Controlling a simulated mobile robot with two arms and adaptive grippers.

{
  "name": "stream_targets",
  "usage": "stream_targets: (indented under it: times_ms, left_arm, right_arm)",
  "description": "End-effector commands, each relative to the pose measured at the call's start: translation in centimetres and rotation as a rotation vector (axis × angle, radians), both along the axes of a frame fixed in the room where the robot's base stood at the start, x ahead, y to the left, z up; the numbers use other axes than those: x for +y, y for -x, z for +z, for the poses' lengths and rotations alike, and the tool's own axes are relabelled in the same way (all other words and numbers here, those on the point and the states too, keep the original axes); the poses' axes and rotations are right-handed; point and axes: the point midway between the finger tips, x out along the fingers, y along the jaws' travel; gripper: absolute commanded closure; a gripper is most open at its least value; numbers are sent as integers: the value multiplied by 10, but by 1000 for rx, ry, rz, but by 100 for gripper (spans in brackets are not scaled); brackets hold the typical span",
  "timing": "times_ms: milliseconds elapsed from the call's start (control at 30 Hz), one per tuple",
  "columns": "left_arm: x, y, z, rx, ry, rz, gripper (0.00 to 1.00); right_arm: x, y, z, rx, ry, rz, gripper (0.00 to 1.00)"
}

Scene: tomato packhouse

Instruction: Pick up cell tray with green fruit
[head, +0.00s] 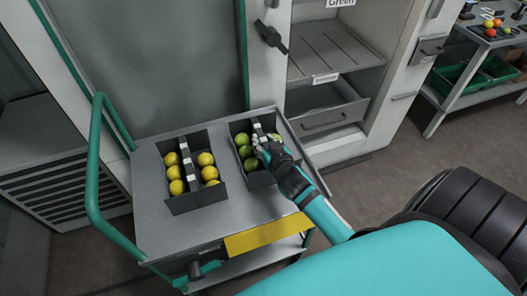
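The cell tray with green fruit (261,180) is a dark grey open tray with a raised light-marked middle divider. It stands on the right part of a grey trolley top (150,226), and several green fruits (243,140) show in its left row. My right gripper (262,147) is at the tray's middle divider, over its right half, and hides part of the right row. Whether its fingers are closed on the divider is too small to tell.
A similar tray with yellow fruit (199,199) stands just left of it. The trolley has a green tube handle (97,170) at left. A cabinet with shelves (335,50) stands behind to the right. A bench with green crates (457,80) is at far right.

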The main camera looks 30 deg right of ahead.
Motion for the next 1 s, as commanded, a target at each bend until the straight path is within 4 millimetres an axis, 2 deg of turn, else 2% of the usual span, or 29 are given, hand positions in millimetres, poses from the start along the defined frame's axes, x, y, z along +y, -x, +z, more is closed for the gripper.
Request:
stream_targets:
  times_ms: [33,200,767,1000]
  left_arm:
    - [0,0,0,0,0,0,100]
    - [0,0,0,-1,0,0,100]
    - [0,-2,0,-4,0,0,100]
    - [0,-3,1,-5,0,0,100]
  right_arm:
    - [0,0,0,0,0,0,80]
    - [0,0,0,0,0,0,100]
    - [0,0,3,-4,1,0,100]
    - [0,-1,21,-7,2,0,100]
